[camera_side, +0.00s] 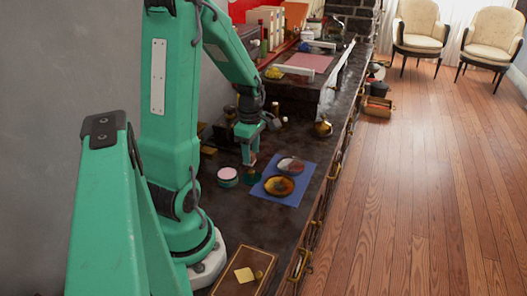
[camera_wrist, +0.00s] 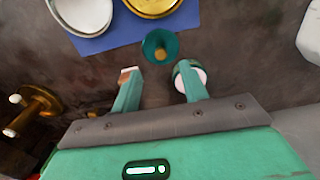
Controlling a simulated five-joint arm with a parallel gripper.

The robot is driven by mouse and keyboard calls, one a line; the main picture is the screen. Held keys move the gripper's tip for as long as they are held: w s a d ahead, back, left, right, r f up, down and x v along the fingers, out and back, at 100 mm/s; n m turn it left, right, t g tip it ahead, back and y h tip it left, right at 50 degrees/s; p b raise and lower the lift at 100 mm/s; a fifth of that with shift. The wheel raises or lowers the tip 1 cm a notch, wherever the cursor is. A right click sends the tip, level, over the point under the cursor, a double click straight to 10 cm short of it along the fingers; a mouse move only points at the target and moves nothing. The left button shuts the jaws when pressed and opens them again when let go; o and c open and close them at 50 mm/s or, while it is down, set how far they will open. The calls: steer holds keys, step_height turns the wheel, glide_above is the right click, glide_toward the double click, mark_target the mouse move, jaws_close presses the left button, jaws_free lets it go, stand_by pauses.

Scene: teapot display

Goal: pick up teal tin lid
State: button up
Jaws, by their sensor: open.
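The teal tin lid (camera_wrist: 160,46) is a small round disc with a brass-coloured knob. It lies on the dark countertop, just ahead of my fingertips in the wrist view, and shows as a dark teal disc (camera_side: 253,178) in the side view. My gripper (camera_wrist: 157,73) is open and empty, with its fingers apart on either side of the lid's line. In the side view my gripper (camera_side: 249,159) points down, seemingly just above the lid. A teal tin with a pale pink top (camera_side: 228,175) stands left of the lid; in the wrist view my right finger partly covers a pale round thing.
A blue mat (camera_side: 297,197) beside the lid bears a pale dish (camera_side: 291,166) and a golden dish (camera_side: 279,186). A brass pot (camera_side: 323,127) stands farther back. A wooden box (camera_side: 242,275) is at the near end. Dark items crowd the wall side.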

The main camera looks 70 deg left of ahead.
mark_target(252, 171)
steer(key=shift+f, duration=0.7)
steer(key=shift+f, duration=2.6)
jaws_close()
steer(key=shift+r, duration=0.1)
